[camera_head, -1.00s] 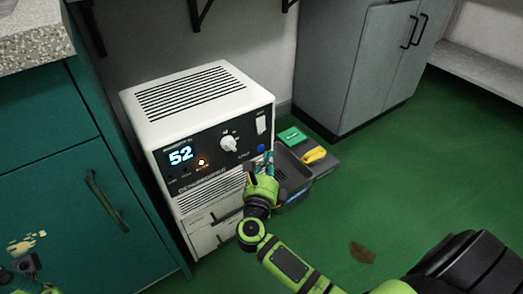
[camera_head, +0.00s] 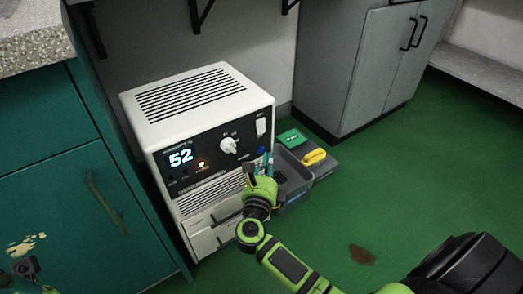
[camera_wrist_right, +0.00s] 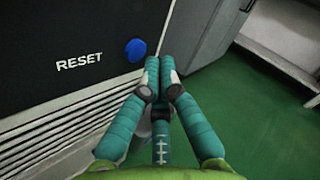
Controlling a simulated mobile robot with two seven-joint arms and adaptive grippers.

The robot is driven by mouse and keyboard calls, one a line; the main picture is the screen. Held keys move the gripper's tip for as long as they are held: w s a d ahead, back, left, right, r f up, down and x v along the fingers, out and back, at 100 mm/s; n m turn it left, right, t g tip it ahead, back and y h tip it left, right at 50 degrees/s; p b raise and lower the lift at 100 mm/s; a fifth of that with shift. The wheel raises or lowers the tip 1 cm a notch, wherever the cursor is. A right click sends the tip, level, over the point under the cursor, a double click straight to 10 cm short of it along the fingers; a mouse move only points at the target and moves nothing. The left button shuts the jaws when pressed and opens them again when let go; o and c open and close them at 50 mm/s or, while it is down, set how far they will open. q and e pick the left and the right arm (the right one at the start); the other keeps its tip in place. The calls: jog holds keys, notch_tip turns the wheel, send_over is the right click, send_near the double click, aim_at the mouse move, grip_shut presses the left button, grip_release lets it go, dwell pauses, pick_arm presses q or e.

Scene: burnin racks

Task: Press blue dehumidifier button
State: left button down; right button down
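The white dehumidifier (camera_head: 180,108) stands against the wall with a dark front panel, a lit "52" display and a white knob. Its round blue button (camera_head: 261,150) is at the panel's right side. In the right wrist view the blue button (camera_wrist_right: 135,50) sits beside the word RESET. My right gripper (camera_head: 266,160) is just below and in front of the button. In the wrist view its teal fingers (camera_wrist_right: 160,66) are together with nothing between them, right of the button and apart from it in the picture. My left gripper (camera_head: 25,268) shows only partly at the lower left.
A grey tray (camera_head: 322,172) with a green box (camera_head: 292,136) and a yellow object (camera_head: 314,157) is right of the dehumidifier. A teal cabinet (camera_head: 50,180) is at left, a grey cabinet (camera_head: 345,70) behind. Green floor is open at right, with a brown patch (camera_head: 361,255).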

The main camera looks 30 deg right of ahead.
jog(key=shift+w, duration=0.2)
dwell(0.4)
jog(key=shift+w, duration=0.25)
jog(key=shift+w, duration=0.35)
dwell(0.6)
jog(key=shift+s, duration=0.1)
jog(key=shift+s+p, duration=0.3)
jog(key=shift+s, duration=0.4)
jog(key=s+p, duration=0.2)
jog(key=s, duration=0.3)
jog(key=shift+d, duration=0.2)
